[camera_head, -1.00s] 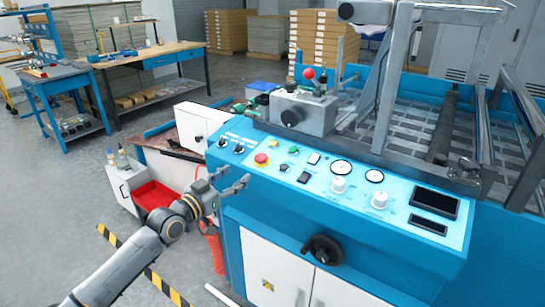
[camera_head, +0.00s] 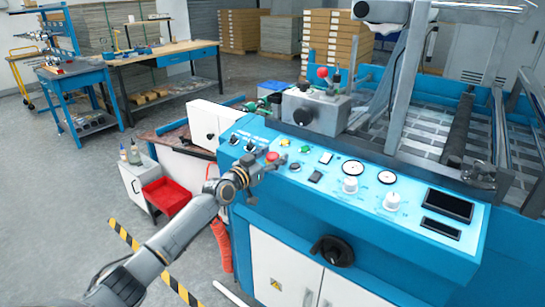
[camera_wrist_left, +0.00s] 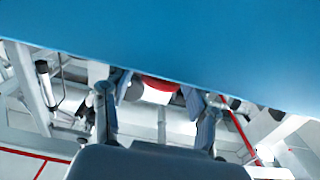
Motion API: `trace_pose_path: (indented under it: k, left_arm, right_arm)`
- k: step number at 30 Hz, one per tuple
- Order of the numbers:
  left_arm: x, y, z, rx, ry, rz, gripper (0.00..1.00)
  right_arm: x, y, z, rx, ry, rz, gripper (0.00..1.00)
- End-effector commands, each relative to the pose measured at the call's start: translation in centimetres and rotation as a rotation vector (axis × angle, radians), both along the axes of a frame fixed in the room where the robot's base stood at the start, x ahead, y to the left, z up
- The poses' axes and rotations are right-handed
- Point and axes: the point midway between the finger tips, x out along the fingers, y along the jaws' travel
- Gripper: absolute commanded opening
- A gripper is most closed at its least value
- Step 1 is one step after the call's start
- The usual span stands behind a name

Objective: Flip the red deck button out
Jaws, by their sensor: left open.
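The red deck button (camera_head: 272,157) is a red mushroom knob on the light-blue control deck (camera_head: 322,205) of the machine, partly hidden by my left gripper in the head view. My left gripper (camera_head: 275,164) is open, its fingertips at or just in front of the button; contact cannot be told. In the left wrist view the red button (camera_wrist_left: 160,83) shows partly between the two open fingers (camera_wrist_left: 158,105), its upper part cut off by a blue panel (camera_wrist_left: 190,60). My right gripper is not in view.
Green (camera_head: 305,149) and yellow (camera_head: 285,142) buttons, a black switch (camera_head: 315,176), white knobs (camera_head: 350,185) and gauges lie close to the red button. A black handwheel (camera_head: 333,250) sticks out of the machine front. A red bin (camera_head: 167,196) stands left.

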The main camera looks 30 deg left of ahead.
Motion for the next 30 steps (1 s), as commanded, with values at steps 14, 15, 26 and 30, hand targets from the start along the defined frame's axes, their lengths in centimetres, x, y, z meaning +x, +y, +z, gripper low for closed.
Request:
trace_pose_path:
  k: [14, 15, 26, 30]
  left_arm:
    - [0.3, 0.0, 0.0, 0.0, 0.0, 0.0, 0.31]
    - [0.3, 0.0, 0.0, 0.0, 0.0, 0.0, 0.23]
    - [0.1, 0.0, 0.8, 0.003, -0.001, 0.0, 0.0]
    - [0.0, 0.0, 1.4, 0.0, -0.001, 0.0, 0.0]
  right_arm:
    - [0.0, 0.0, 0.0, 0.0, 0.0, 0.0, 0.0]
    - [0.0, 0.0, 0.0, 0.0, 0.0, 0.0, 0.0]
    - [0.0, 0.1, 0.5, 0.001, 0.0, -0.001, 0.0]
    - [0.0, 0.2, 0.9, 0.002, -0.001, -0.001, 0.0]
